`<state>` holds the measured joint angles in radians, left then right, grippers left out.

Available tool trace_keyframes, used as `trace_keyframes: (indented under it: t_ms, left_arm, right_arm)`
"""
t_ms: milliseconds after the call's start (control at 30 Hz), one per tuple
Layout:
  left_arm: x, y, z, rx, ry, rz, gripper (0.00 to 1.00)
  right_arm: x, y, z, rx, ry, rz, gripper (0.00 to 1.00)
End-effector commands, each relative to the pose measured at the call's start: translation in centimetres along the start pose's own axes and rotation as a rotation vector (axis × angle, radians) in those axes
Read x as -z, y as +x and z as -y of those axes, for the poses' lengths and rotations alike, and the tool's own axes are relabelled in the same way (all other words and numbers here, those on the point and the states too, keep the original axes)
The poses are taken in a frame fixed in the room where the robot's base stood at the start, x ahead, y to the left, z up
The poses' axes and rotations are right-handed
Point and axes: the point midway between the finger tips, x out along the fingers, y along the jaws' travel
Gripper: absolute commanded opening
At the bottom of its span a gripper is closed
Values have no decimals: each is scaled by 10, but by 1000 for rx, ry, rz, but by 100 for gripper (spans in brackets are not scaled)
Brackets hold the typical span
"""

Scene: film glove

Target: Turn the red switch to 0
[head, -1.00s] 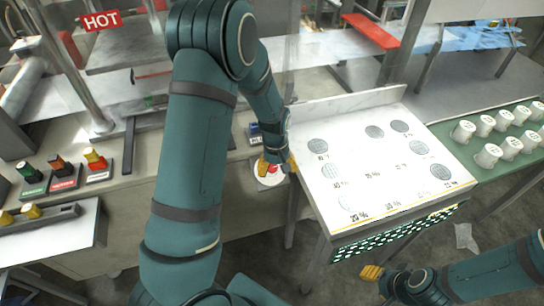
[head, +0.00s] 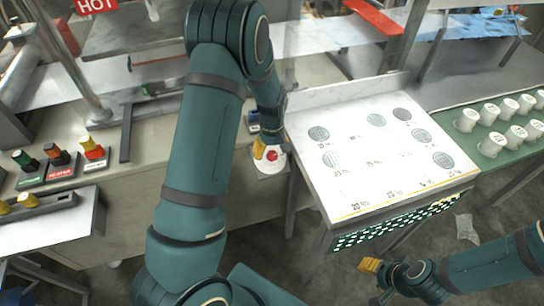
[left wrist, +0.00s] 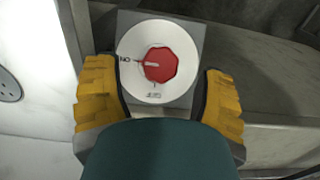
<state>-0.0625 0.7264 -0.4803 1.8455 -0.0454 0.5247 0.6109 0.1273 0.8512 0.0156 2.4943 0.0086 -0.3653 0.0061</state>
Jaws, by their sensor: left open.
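The red switch (left wrist: 161,65) is a red octagonal knob with a pale pointer mark, on a round white dial (left wrist: 132,82) fixed to a grey square plate. In the head view the switch (head: 272,156) shows just beside the left gripper (head: 266,150). My right gripper (head: 371,265) is low at the right, its finger opening unclear.
A white sloped board (head: 350,190) with grey discs stands right of the switch. White cups (head: 466,121) stand on a green surface (head: 460,150) farther right. Several coloured switches (head: 58,158) and a red HOT sign (head: 95,5) are at the left.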

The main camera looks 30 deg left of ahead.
Motion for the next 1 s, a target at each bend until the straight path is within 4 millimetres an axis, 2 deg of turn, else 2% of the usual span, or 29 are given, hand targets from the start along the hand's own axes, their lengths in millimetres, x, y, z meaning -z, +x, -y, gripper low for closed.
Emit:
trace_keyframes:
  t_ms: [33, 200, 567, 667, 700, 767, 800, 1000]
  left_arm:
    - [0, 9, 0, 2, -1, 2, 70]
    - [0, 22, 0, 1, 0, 0, 70]
    - [0, 26, 0, 0, 1, 0, 70]
    - [0, 25, 0, 0, 1, 0, 40]
    - [0, 25, 0, 0, 1, 0, 26]
    - [0, 25, 0, 0, 1, 0, 5]
    - [0, 26, 0, 0, 1, 0, 2]
    - [0, 26, 0, 0, 0, 1, 2]
  right_arm:
    - [-1, 2, -1, 0, 0, 1, 47]
    - [-2, 3, -1, 0, -1, 3, 47]
    - [-2, 3, -1, 0, -1, 4, 47]
    - [-2, 3, -1, 0, -1, 3, 47]
    - [-2, 3, -1, 0, -1, 3, 47]
    - [-2, 3, -1, 0, -1, 3, 47]
    - [-2, 3, -1, 0, -1, 3, 47]
    - [-2, 3, -1, 0, -1, 3, 47]
